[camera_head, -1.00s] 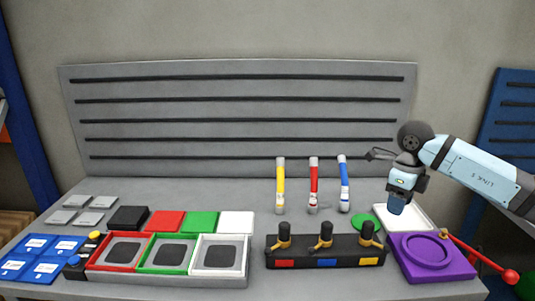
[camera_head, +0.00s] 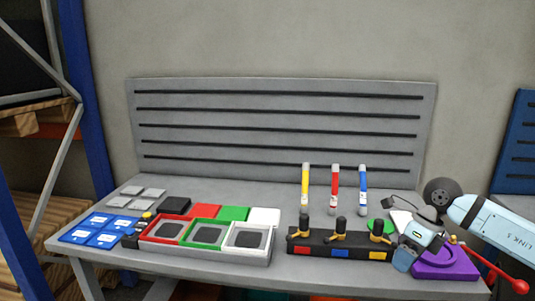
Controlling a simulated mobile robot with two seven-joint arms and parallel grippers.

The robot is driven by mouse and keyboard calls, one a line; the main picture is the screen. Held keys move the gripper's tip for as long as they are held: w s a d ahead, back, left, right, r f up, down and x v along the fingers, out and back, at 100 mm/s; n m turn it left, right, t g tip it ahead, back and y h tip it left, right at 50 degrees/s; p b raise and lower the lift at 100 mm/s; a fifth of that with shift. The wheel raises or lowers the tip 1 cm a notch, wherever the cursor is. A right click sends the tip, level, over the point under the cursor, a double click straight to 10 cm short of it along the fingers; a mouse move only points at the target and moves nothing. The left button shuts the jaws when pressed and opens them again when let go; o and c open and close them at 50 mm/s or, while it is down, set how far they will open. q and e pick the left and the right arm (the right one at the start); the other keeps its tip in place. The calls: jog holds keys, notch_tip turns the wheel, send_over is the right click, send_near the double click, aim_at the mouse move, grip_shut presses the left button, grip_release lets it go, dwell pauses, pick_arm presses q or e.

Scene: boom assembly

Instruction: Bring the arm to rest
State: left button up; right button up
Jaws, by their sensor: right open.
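My right arm comes in from the right edge, light blue with a dark round joint. My right gripper (camera_head: 404,259) points down and is open, with nothing seen between its fingers. In the picture it covers the left part of a purple block with a round recess (camera_head: 446,262), just right of the dark clamp rack (camera_head: 340,244). I cannot tell whether it touches the block. My left gripper is not in view.
Yellow, red (camera_head: 335,188) and blue tubes stand behind the rack. A red-knobbed lever (camera_head: 496,273) sticks out at the right. Red, green and white framed trays (camera_head: 205,235) and blue cards (camera_head: 93,230) lie to the left. A slatted grey panel (camera_head: 280,120) closes the back.

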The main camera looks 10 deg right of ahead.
jog(key=s+a+f+m+t+y, duration=0.3)
jog(key=a+m+y, duration=0.2)
jog(key=a+y, duration=0.5)
jog(key=s+a+f+m+t+y, duration=0.25)
jog(key=a+m+y, duration=0.25)
jog(key=a, duration=0.9)
jog(key=s+d+f+m+t+h, duration=0.2)
jog(key=s+f+m+h, duration=0.6)
jog(key=f+m, duration=0.55)
jog(key=s+d+f+m+t+h, duration=0.1)
jog(key=s+f+m+t+h, duration=0.2)
jog(key=s+f+m+h, duration=1)
pick_arm(q)
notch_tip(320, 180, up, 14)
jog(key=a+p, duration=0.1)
jog(key=p, duration=1.6)
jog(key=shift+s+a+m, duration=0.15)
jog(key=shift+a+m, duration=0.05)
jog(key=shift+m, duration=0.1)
pick_arm(e)
jog(key=w+r+m+y, duration=0.1)
jog(key=w+r+y, duration=0.1)
jog(key=r, duration=0.6)
jog(key=w+d+r+m+y, duration=0.1)
jog(key=w+r+m+y, duration=0.1)
jog(key=r, duration=0.7)
jog(key=shift+w+d+y, duration=0.3)
jog(key=shift+w+y, duration=0.05)
jog(key=shift+y, duration=0.35)
